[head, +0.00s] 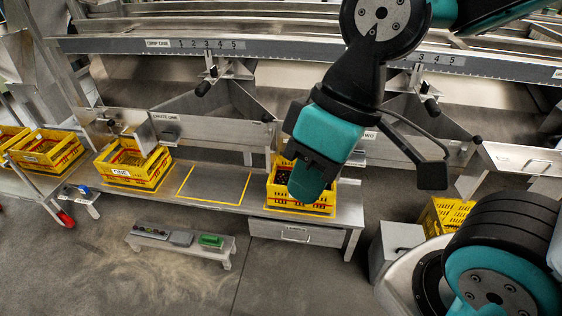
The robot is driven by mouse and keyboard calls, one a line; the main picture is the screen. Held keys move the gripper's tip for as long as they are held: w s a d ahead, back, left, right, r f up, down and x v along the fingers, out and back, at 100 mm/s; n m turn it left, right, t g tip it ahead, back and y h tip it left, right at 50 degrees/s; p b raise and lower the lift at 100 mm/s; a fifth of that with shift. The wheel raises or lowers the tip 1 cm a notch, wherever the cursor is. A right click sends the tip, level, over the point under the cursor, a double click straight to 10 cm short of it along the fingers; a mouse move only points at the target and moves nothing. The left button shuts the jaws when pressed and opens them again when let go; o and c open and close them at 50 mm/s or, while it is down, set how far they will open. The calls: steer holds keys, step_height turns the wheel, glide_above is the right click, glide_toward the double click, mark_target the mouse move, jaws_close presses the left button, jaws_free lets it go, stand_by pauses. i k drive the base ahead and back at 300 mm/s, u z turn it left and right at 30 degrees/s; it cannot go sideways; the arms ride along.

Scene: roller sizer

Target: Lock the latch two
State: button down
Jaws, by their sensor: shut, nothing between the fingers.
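The chute two panel (371,135), its label partly readable, stands behind my wrist and is partly covered by it. A small black-handled fitting (429,101) hangs above it under the second numbered strip; I cannot tell whether this is latch two or whether it is locked. My arm comes down from the top, across the front of the machine.
Yellow crates stand on the low bench, one at the left (133,165) and one under my wrist (301,209). A black knob (477,140) and a grey panel (520,160) lie right of my gripper. A low stand (180,246) is on the floor. Open floor lies in front.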

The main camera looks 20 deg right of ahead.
mark_target(265, 118)
steer(key=u, duration=0.45)
steer(key=i, duration=1.2)
steer(key=z, duration=0.45)
